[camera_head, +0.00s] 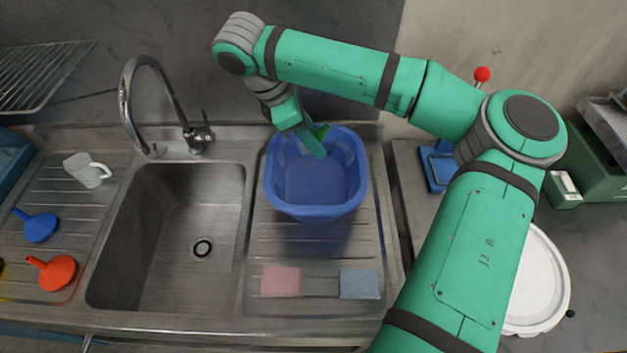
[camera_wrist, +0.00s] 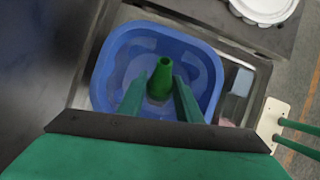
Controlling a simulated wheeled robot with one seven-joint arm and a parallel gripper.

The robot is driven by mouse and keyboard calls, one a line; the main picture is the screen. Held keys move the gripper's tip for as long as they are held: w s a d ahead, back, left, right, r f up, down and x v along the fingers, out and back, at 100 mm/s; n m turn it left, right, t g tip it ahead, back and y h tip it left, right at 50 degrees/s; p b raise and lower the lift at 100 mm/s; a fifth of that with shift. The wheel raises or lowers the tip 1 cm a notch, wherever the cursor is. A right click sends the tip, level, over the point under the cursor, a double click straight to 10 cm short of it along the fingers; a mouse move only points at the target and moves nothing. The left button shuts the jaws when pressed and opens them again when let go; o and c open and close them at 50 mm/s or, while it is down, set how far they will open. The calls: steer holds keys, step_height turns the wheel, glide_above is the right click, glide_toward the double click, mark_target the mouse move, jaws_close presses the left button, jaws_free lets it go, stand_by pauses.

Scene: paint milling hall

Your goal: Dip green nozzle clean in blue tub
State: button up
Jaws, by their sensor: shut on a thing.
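The blue tub (camera_head: 316,211) stands on the right drainboard of the sink and looks open at the top. In the wrist view the tub (camera_wrist: 103,72) lies below my gripper. My gripper (camera_head: 312,140) is over the tub's back part, pointing down into it. In the wrist view my gripper (camera_wrist: 160,92) is shut on the green nozzle (camera_wrist: 160,78), which sits between the two fingers. The nozzle shows as a cone with a round hole at its narrow end. In the head view it is mostly hidden by the fingers. I cannot tell whether it touches the tub's contents.
The steel sink basin (camera_head: 165,240) is empty, with a tap (camera_head: 150,100) behind it. A pink sponge (camera_head: 281,281) and a blue sponge (camera_head: 359,283) lie in front of the tub. A white jug (camera_head: 85,170), blue funnel (camera_head: 38,228) and red funnel (camera_head: 54,272) are at left.

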mark_target(317, 130)
stand_by(0.4)
steer(key=shift+r, duration=2)
